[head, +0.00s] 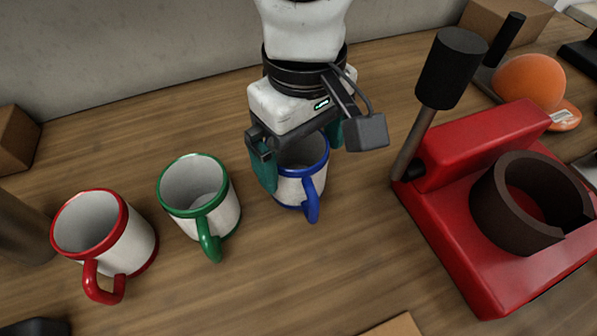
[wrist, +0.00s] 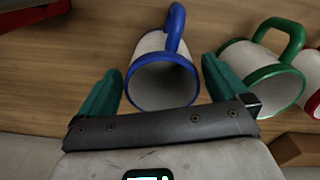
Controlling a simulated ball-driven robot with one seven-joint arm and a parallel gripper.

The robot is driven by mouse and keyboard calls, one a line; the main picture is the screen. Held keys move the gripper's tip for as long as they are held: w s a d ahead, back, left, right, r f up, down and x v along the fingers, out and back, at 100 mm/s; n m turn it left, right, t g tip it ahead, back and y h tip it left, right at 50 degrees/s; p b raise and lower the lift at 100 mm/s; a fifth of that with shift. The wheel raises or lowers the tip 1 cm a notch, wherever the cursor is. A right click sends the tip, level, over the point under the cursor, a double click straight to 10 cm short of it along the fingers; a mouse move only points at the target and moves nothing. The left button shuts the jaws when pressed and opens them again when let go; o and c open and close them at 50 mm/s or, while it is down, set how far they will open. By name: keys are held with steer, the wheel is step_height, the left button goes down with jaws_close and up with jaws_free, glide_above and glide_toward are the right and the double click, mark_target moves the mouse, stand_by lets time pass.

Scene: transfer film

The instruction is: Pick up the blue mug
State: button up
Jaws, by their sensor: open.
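The blue mug (head: 301,187), white with a blue rim and blue handle, stands upright on the wooden table in the middle of the head view. Its handle points toward the front. My gripper (head: 300,150) is above and around it, with one teal finger on each side of the mug. In the wrist view the blue mug (wrist: 163,80) shows between the two fingertips of my gripper (wrist: 160,78). The jaws are open. Part of the mug's far rim is hidden by my gripper in the head view.
A green-rimmed mug (head: 200,202) stands close on the left, and a red-rimmed mug (head: 103,237) further left. A red press (head: 470,230) with a black-knobbed lever (head: 452,68) stands on the right. An orange object (head: 528,82) and a cardboard box (head: 507,25) are at the back right.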

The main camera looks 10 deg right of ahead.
steer(key=shift+f, duration=0.3)
steer(key=c, duration=1.6)
steer(key=shift+o, duration=0.2)
